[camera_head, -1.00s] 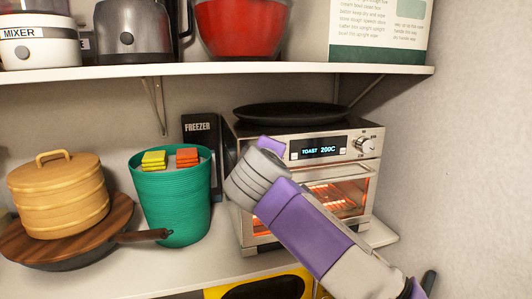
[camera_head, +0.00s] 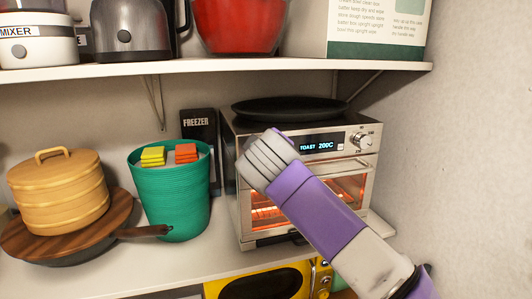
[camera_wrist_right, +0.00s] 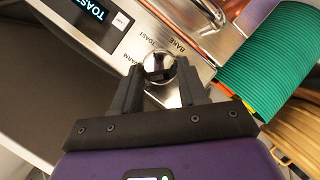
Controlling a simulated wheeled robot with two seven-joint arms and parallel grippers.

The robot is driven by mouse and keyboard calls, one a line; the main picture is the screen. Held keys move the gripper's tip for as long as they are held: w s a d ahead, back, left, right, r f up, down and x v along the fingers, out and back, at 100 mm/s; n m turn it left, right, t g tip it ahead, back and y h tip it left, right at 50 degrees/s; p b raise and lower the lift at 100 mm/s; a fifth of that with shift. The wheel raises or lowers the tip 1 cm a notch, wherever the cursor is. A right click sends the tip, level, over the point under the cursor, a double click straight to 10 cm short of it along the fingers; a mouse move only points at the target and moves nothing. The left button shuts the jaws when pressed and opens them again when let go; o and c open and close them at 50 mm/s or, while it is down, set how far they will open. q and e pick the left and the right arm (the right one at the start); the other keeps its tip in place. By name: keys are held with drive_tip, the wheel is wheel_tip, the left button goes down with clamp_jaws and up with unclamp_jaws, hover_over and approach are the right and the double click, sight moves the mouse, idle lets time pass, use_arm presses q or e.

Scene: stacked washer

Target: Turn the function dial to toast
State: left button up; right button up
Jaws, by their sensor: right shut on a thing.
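The toaster oven (camera_head: 350,165) stands at the right end of the lower shelf. Its display (camera_head: 321,144) reads TOAST 200C. In the right wrist view, the round metal function dial (camera_wrist_right: 159,64) has the labels WARM, TOAST and BAKE around it. My right gripper (camera_wrist_right: 158,78) is shut on this dial, with one black finger on each side. In the head view my right arm (camera_head: 318,215) crosses the oven front and hides the gripper and this dial. My left gripper is in neither view.
Another knob (camera_head: 362,141) sits at the panel's right. A black pan (camera_head: 295,107) lies on the oven. The upper shelf (camera_head: 220,68) and right wall (camera_head: 470,160) bound the space.

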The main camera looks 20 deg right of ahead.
drive_tip(key=o, duration=1.1)
drive_tip(key=shift+f, duration=0.1)
drive_tip(key=shift+c, duration=0.2)
drive_tip(key=b+v, duration=0.1)
drive_tip(key=v, duration=0.6)
drive_tip(key=shift+s, duration=0.25)
drive_tip(key=shift+a, duration=0.1)
